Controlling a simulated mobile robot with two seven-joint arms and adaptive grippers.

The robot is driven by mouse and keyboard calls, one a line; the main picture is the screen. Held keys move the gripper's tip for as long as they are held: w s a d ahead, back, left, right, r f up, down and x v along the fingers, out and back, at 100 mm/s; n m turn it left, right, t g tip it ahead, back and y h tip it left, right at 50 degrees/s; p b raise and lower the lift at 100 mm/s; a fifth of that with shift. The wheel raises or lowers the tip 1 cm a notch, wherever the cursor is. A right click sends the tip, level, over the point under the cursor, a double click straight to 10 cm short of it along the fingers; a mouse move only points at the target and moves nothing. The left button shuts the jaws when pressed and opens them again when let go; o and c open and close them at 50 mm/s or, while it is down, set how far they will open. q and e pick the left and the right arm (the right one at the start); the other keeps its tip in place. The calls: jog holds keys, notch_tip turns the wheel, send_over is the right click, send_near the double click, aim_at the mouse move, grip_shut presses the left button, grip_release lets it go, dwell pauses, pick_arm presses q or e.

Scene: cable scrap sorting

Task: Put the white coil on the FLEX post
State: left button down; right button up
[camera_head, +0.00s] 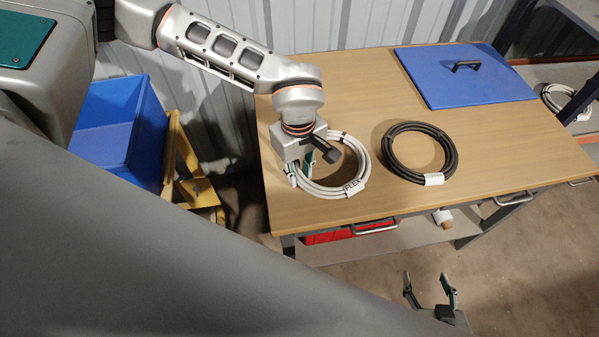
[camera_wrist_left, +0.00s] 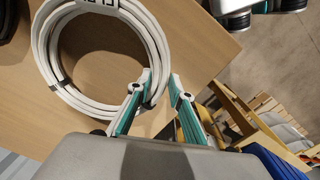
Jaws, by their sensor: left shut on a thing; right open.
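The white coil (camera_head: 358,150) lies on the wooden table near its left end, with a white tag that reads FLEX at its front. My left gripper (camera_head: 298,177) is over the coil's left side and shut on it. The left wrist view shows the coil (camera_wrist_left: 44,40) with the fingers (camera_wrist_left: 163,88) at its rim; the exact contact is partly hidden. My right gripper (camera_head: 430,290) is open and empty, low in front of the table. I cannot make out a FLEX post in either view.
A black coil (camera_head: 388,151) with a white tag lies to the right on the table (camera_head: 310,221). A blue lid-like panel (camera_head: 430,88) with a black handle lies at the back right. A blue bin (camera_head: 122,130) stands left of the table. Another coil (camera_head: 551,99) is at far right.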

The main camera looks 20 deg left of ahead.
pick_arm(q)
jog(key=shift+f, duration=0.3)
jog(key=shift+f, duration=0.15)
jog(key=c, duration=1.8)
grip_release()
jog(key=shift+r, duration=0.25)
notch_tip(320, 180, up, 12)
jog(key=shift+s+f, duration=0.1)
